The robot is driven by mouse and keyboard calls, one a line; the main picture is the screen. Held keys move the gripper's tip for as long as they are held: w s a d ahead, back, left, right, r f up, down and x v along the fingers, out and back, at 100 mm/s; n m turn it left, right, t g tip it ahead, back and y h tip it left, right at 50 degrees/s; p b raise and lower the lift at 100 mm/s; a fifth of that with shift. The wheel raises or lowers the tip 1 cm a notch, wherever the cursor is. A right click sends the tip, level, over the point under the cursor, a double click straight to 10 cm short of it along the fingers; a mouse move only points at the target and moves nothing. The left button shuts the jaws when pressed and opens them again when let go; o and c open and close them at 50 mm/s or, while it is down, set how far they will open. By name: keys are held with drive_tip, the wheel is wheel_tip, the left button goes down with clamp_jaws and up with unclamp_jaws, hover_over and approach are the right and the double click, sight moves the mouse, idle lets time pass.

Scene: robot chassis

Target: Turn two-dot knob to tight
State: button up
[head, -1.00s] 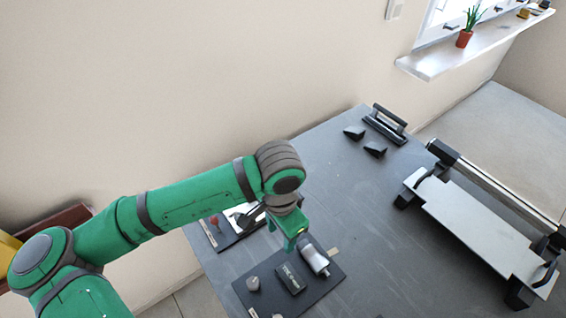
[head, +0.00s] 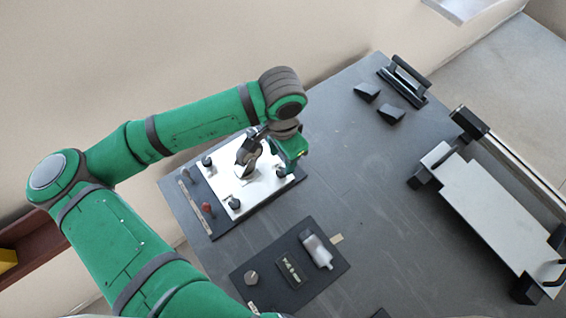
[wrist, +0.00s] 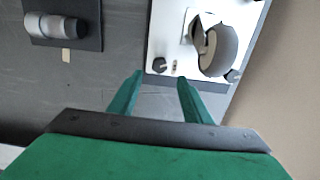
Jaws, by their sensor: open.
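A white plate (head: 262,190) on a dark panel carries small dark knobs near its corners: a left one (head: 207,161), a front one (head: 234,202) and a right one (head: 282,172). In the wrist view one knob (wrist: 159,65) lies just past the fingertips, with small dark marks beside it; I cannot count them surely. Another knob (wrist: 233,75) is at the plate's other corner. Dot markings are not readable in the head view. My gripper (wrist: 160,77) is open and empty, above the plate's right edge, its fingers either side of the nearer knob's line. The arm hides part of the plate.
A red knob (head: 207,207) sits at the panel's front left. A separate panel (head: 262,275) with a pale cylinder (head: 317,250) lies nearer. Black wedges (head: 391,114) stand behind.

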sight(281, 171)
drive_tip(key=f, duration=0.5)
drive_tip(key=shift+s+a+f, duration=0.2)
drive_tip(key=shift+s, duration=0.1)
drive_tip(key=shift+w+d+f, duration=0.1)
drive_tip(key=shift+f, duration=0.55)
drive_tip(key=shift+c, duration=0.7)
drive_tip(key=c, duration=0.9)
